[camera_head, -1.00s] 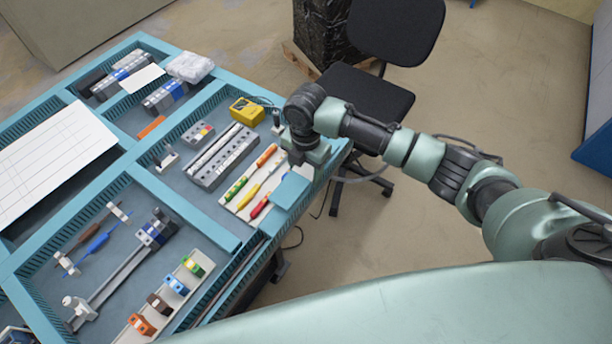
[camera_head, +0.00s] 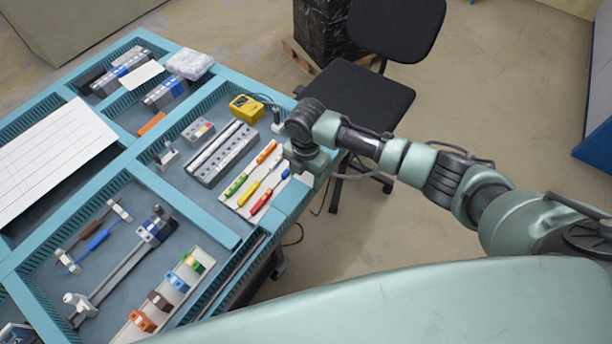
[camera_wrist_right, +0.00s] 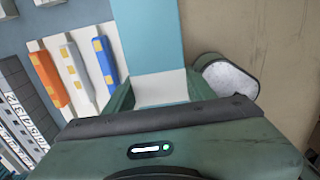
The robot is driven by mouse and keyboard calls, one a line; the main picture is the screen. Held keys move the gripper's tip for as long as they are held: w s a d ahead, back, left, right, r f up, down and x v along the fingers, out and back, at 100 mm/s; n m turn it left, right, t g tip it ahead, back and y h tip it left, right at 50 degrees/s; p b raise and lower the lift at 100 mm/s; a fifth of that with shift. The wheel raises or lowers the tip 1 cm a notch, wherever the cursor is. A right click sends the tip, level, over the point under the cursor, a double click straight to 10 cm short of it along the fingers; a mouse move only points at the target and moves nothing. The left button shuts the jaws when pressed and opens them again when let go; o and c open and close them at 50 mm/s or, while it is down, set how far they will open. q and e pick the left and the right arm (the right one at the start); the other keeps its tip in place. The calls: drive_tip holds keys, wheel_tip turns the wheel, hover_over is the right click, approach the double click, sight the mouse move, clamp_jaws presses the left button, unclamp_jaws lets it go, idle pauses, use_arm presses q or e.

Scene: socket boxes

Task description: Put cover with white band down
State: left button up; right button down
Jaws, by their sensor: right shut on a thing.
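My right gripper (camera_head: 308,163) is at the right edge of the blue workbench, beside the tool tray. In the right wrist view its green jaws (camera_wrist_right: 160,92) are shut on a pale, flat piece, apparently the cover with the white band (camera_wrist_right: 160,88). Most of it is hidden by the gripper. A blue strip runs up from the pale part; I cannot tell whether it is cover or bench rim. Nor can I tell whether the cover touches the bench. My left gripper is out of view.
A white tray with several colourful screwdrivers (camera_head: 240,188) lies left of the gripper. A grey socket block (camera_head: 222,153) and a yellow meter (camera_head: 247,108) are farther left and back. Coloured clips (camera_head: 177,281) stand at the front. A black chair (camera_head: 362,98) stands behind the bench.

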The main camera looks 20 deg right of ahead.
sight(306, 177)
drive_tip(key=c, duration=0.5)
unclamp_jaws()
drive_tip(key=shift+r, duration=0.3)
wheel_tip(306, 177, up, 13)
drive_tip(key=shift+f+b, duration=0.15)
drive_tip(key=shift+b, duration=0.7)
